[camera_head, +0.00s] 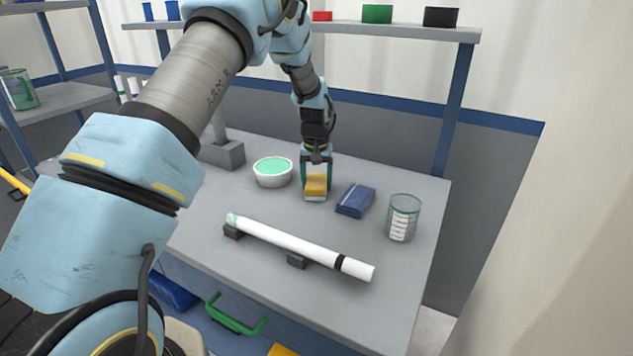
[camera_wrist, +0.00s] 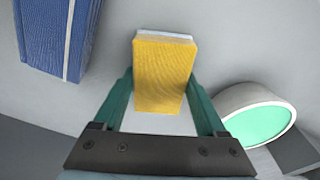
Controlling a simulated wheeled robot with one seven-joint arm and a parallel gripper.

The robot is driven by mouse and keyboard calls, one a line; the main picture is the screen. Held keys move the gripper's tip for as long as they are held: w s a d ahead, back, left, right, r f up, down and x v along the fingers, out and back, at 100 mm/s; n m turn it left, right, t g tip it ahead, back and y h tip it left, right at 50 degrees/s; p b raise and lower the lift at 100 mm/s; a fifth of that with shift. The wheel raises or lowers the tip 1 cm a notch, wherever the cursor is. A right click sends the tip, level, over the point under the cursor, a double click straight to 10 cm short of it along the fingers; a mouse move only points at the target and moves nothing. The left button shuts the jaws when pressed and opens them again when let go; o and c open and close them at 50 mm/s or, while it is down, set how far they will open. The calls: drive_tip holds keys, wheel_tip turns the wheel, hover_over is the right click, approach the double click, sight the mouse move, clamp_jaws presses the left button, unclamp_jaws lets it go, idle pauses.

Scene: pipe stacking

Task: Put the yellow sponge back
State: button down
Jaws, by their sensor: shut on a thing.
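The yellow sponge (camera_head: 316,184) is between the fingers of my gripper (camera_head: 316,177), over the grey table, between a white bowl and a blue folded cloth or pad. In the wrist view the sponge (camera_wrist: 163,75) is held between the two green fingers of my gripper (camera_wrist: 161,103), and a pale layer shows along its far edge. The gripper is shut on it. A pale patch shows just below the sponge in the head view. I cannot tell whether the sponge touches the table.
The white bowl with green content (camera_head: 272,172) is left of the sponge. The blue pad (camera_head: 355,201) and a clear container (camera_head: 403,217) are to the right. A white pipe (camera_head: 300,246) lies on dark supports in front. A shelf (camera_head: 400,30) with coloured boxes runs behind.

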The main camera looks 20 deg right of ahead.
sight(316, 183)
drive_tip(key=shift+f, duration=0.15)
unclamp_jaws()
wheel_tip(316, 183, up, 12)
drive_tip(key=s+b, duration=0.1)
drive_tip(key=b, duration=0.1)
drive_tip(key=shift+a+r, duration=0.2)
drive_tip(key=shift+a, duration=0.15)
drive_tip(key=s+a+r+n, duration=0.1)
drive_tip(key=s+a, duration=0.1)
drive_tip(key=a, duration=0.9)
drive_tip(key=s+a+r+n, duration=0.1)
drive_tip(key=a, duration=1)
drive_tip(key=s+a+f+n, duration=0.2)
drive_tip(key=s+a, duration=1.2)
drive_tip(key=a, duration=0.1)
drive_tip(key=shift+s+f+t, duration=0.15)
drive_tip(key=shift+s+t, duration=0.1)
drive_tip(key=shift+t, duration=0.05)
